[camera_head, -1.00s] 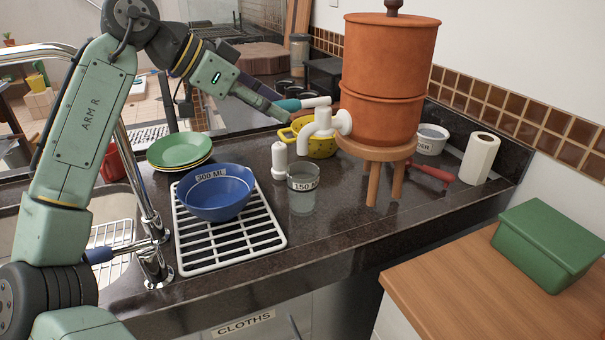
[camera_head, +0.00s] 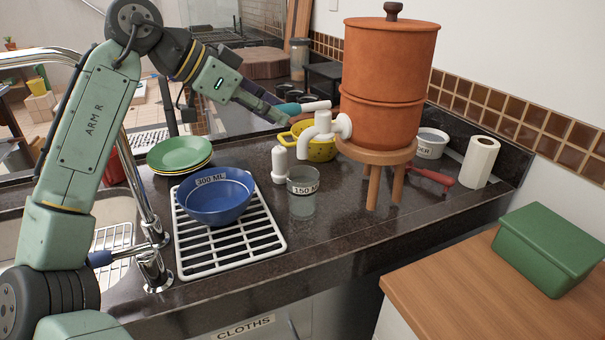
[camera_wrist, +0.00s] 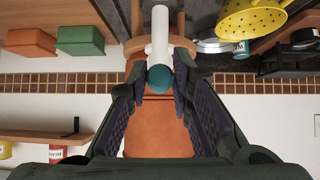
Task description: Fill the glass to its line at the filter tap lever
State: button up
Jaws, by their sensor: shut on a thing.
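The filter (camera_head: 385,65) is a terracotta urn on a wooden stool, with a white tap (camera_head: 318,130). Its lever (camera_head: 288,106) has a white stem and a teal end. My gripper (camera_head: 280,116) is at that end; in the wrist view the teal end (camera_wrist: 160,78) sits between my two fingers, which are shut on it. The clear glass (camera_head: 302,204), marked 150 ML, stands upright on the counter below the tap spout. I cannot tell its water level for sure, and no stream is clearly visible.
A white bottle (camera_head: 279,163) stands close left of the glass. A blue 300 ML bowl (camera_head: 218,203) sits on a white rack (camera_head: 200,262). A yellow colander (camera_head: 320,150) is behind the tap. The counter front right of the glass is clear.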

jog(key=shift+r+p, duration=1.05)
jog(key=shift+f, duration=0.1)
dwell(6.8)
